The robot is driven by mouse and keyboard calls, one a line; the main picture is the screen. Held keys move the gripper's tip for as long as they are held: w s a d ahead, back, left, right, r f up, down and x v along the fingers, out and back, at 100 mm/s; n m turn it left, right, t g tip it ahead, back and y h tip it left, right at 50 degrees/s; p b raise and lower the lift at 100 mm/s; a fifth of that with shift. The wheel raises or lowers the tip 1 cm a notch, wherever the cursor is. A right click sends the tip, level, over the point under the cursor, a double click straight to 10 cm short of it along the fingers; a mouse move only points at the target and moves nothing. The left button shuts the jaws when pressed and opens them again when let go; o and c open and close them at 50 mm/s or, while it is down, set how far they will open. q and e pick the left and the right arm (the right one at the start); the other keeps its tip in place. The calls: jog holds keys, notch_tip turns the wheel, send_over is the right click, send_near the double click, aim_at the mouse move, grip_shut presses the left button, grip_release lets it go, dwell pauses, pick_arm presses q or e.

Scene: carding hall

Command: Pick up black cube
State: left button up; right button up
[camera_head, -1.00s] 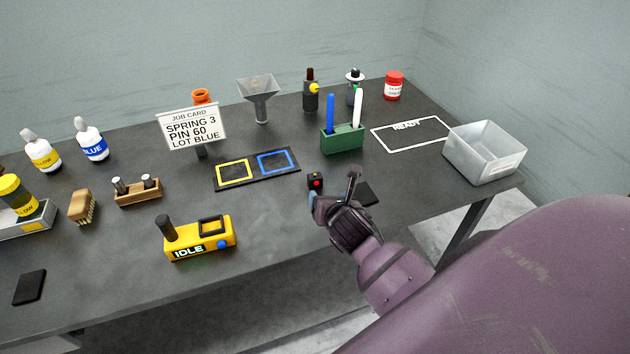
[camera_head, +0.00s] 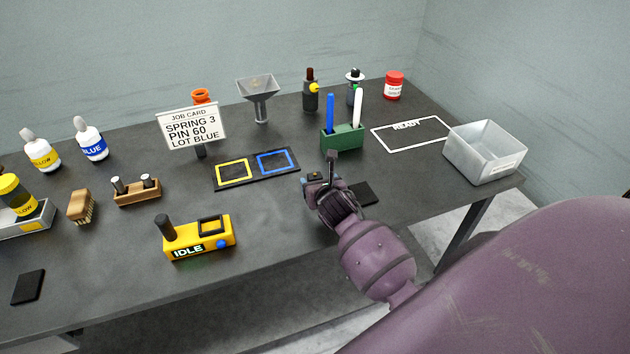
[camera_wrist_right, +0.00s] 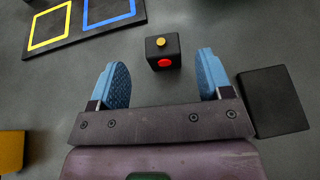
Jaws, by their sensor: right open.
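The black cube (camera_wrist_right: 162,52) sits on the dark table, with a red dot on its near side and a yellow knob on top. In the head view only a bit of the cube (camera_head: 315,176) shows past my gripper. My right gripper (camera_wrist_right: 160,82) is open, its blue fingertips apart. In the wrist view the cube lies just beyond and between the fingertips, with none touching it. The right gripper also shows in the head view (camera_head: 318,184), hiding most of the cube. My left gripper is not in view.
A flat black pad (camera_wrist_right: 274,100) lies right of the gripper. The mat with yellow and blue squares (camera_head: 257,182) is to the left. A green pen holder (camera_head: 343,138) stands behind, and a yellow IDLE box (camera_head: 200,240) stands at front left.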

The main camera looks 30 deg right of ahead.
aim_at(316, 178)
jog(key=shift+x, duration=1.8)
jog(key=shift+s+d, duration=0.1)
jog(key=c, duration=1)
